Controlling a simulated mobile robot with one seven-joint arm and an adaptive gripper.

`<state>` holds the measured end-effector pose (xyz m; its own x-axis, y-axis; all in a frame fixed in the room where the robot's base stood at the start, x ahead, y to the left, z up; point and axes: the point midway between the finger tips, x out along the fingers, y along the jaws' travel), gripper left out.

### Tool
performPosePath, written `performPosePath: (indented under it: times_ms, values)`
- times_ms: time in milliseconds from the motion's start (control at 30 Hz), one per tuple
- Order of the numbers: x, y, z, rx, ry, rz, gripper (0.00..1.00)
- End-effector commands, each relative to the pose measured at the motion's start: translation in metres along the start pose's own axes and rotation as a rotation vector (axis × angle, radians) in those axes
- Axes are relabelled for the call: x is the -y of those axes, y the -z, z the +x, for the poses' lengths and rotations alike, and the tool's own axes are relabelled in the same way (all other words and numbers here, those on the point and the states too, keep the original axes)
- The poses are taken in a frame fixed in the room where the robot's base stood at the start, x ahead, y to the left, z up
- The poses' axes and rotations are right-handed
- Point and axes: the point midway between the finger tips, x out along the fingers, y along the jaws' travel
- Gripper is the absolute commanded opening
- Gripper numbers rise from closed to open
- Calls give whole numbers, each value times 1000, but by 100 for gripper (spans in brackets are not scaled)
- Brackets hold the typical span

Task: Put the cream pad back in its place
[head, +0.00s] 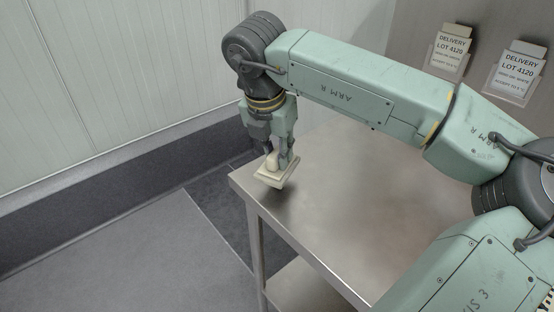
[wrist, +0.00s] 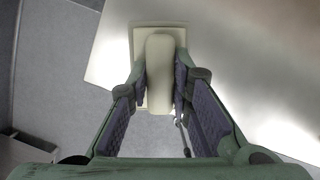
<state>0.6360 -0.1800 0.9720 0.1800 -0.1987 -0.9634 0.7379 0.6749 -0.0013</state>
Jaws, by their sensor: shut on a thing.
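The cream pad (head: 274,177) is a flat rectangular block with a raised rounded grip on top. My gripper (head: 281,160) points down and is shut on the pad's grip. In the wrist view the pad (wrist: 160,38) sits between the fingers of my gripper (wrist: 160,85), partly beyond the table's edge. The pad looks slightly tilted; I cannot tell whether it touches the tabletop.
The tabletop is otherwise bare where it shows. Two delivery cards (head: 451,48) (head: 518,72) stand in holders on the wall at the back right. A lower shelf (head: 300,289) shows under the table. Grey floor (head: 140,260) lies left of it, along a panelled wall (head: 110,80).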

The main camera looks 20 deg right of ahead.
Motion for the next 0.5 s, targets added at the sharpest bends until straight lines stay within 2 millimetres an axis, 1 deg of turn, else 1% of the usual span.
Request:
performPosePath:
  times_ms: [233,300,500]
  values:
    - [0,10,31,-3,0,-1,0]
    - [0,10,34,-1,1,-1,0]
    - [0,10,33,0,1,-1,0]
